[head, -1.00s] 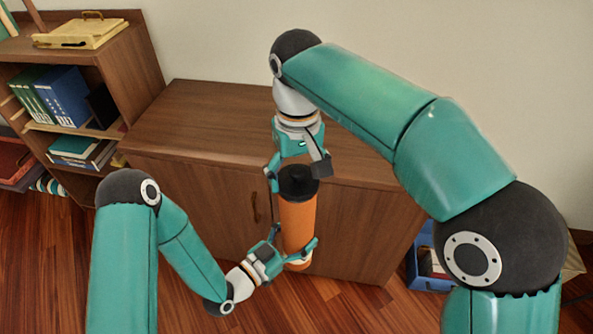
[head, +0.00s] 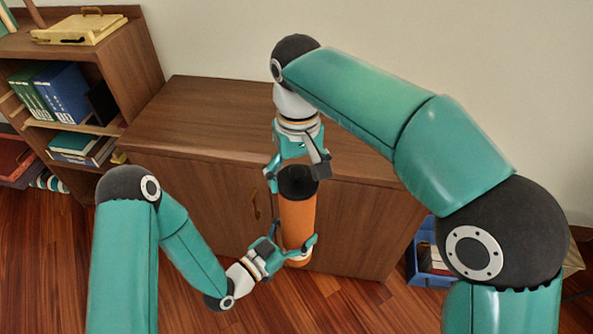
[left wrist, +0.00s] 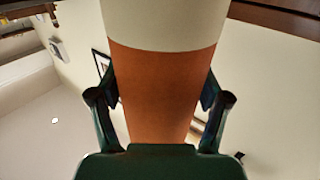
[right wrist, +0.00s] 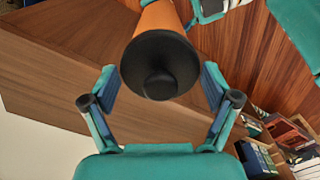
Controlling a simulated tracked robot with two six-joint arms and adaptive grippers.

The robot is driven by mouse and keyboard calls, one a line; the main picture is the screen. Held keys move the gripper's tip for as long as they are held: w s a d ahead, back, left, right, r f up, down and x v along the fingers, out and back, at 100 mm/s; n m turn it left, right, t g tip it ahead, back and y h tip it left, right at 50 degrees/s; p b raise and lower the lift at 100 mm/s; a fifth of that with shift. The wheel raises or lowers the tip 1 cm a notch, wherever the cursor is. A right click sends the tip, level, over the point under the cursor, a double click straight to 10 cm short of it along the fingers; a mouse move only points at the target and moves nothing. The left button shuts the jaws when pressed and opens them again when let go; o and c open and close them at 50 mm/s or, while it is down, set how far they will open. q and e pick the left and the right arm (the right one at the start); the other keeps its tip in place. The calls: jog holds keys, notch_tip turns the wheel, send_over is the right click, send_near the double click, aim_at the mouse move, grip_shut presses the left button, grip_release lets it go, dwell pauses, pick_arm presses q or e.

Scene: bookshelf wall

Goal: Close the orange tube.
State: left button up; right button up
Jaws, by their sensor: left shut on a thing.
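The orange tube (head: 297,222) stands roughly upright in front of the cabinet, with a black cap (head: 297,183) at its top end and a pale band near its bottom. My left gripper (head: 291,252) is shut on the tube's lower part. The left wrist view shows the tube (left wrist: 160,90) between both fingers. My right gripper (head: 296,172) is above the tube, pointing down, with its fingers apart on either side of the cap. In the right wrist view the cap (right wrist: 160,65) and its small knob lie between the open fingers, with gaps on both sides.
A wooden cabinet (head: 190,105) with a bare top stands right behind the tube. A bookshelf (head: 130,60) with books and a yellow case (head: 80,28) is at the left. A blue crate (head: 424,262) sits on the floor at the right.

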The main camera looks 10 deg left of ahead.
jog(key=shift+o, duration=0.4)
jog(key=shift+r, duration=0.1)
jog(key=shift+r, duration=3.6)
